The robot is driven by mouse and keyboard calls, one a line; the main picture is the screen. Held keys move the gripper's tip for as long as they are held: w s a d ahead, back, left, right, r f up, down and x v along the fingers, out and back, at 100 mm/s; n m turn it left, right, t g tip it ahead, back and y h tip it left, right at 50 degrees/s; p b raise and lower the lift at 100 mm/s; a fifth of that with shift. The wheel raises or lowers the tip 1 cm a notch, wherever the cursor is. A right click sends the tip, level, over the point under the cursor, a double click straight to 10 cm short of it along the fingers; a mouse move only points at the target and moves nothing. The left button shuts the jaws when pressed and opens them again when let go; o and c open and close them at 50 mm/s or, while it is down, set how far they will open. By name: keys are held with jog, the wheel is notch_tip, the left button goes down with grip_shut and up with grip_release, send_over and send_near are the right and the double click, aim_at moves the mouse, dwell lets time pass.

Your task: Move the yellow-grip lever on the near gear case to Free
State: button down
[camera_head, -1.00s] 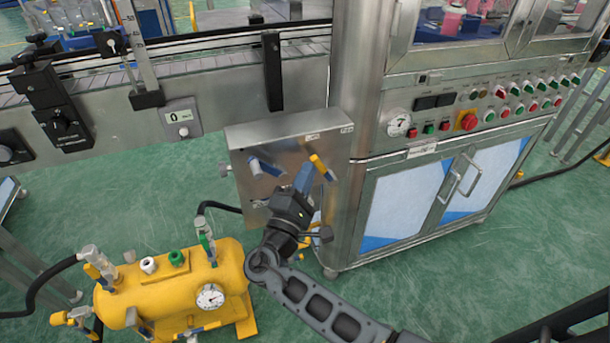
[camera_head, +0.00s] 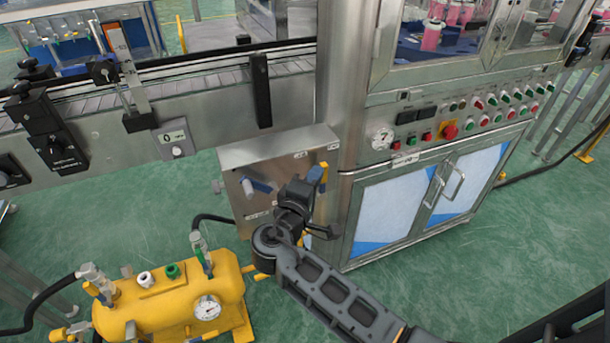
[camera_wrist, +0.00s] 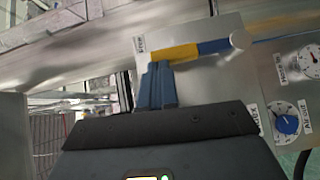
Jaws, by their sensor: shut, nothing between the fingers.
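The near gear case (camera_head: 232,190) is a grey metal box below the conveyor in the head view. Its yellow-grip lever (camera_head: 323,187) is at the right of its face, partly hidden behind my fingers. In the wrist view the lever's yellow grip (camera_wrist: 176,53) leads along a blue shaft (camera_wrist: 214,46) to a pale round end. A small label sits by the yellow end; I cannot read it surely. My gripper (camera_head: 316,172) is shut and empty. In the wrist view its blue fingertips (camera_wrist: 157,68) are right at the yellow grip, touching or nearly so.
The wrist view shows a blue knob (camera_wrist: 288,124) and a dial (camera_wrist: 311,60) to the right. A yellow tank (camera_head: 165,305) stands below left. A steel cabinet (camera_head: 350,225) is close on the right.

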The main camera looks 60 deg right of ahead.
jog(key=shift+s+d+r+m+y+p, duration=0.1)
jog(key=shift+s+d+m+y+p, duration=0.35)
jog(key=shift+d, duration=0.25)
jog(key=shift+s+d+r+m+y+p, duration=0.1)
jog(key=shift+s+d+m+y+p, duration=0.25)
jog(key=shift+s+d+y+p, duration=0.25)
jog(key=shift+s+d+m+y+p, duration=0.3)
jog(key=shift+d+m+y, duration=0.1)
jog(key=shift+d, duration=0.35)
